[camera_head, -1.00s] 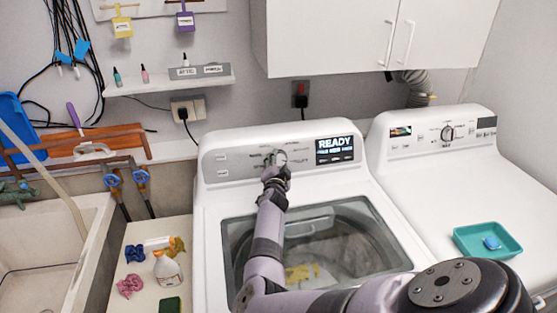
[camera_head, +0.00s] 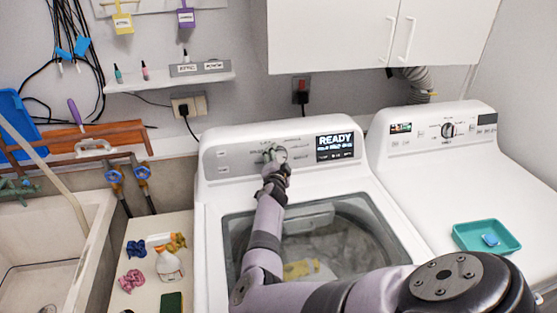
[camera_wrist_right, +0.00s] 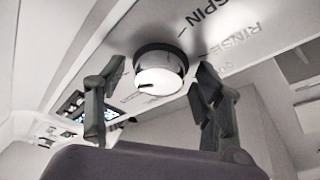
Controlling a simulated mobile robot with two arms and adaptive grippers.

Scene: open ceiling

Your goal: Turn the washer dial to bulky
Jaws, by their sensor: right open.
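The washer (camera_head: 225,140) is white, with a grey control panel and a lit display (camera_head: 335,148) reading READY. Its round dial (camera_head: 281,155) sits left of the display; my gripper partly hides the dial markings. In the right wrist view the dial (camera_wrist_right: 160,72) has a pale face with a short dark mark on its left side. The labels SPIN and RINSE show beside it. My right gripper (camera_head: 276,165) is at the panel, its open fingers (camera_wrist_right: 150,95) on either side of the dial with visible gaps. I cannot read the bulky label. My left gripper is not in view.
A second white machine (camera_head: 448,150) stands at right with a teal tray (camera_head: 487,237) on top. A sink (camera_head: 50,240) is at left. A counter (camera_head: 143,293) holding a spray bottle (camera_head: 168,265) lies between. A shelf (camera_head: 170,83) hangs above.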

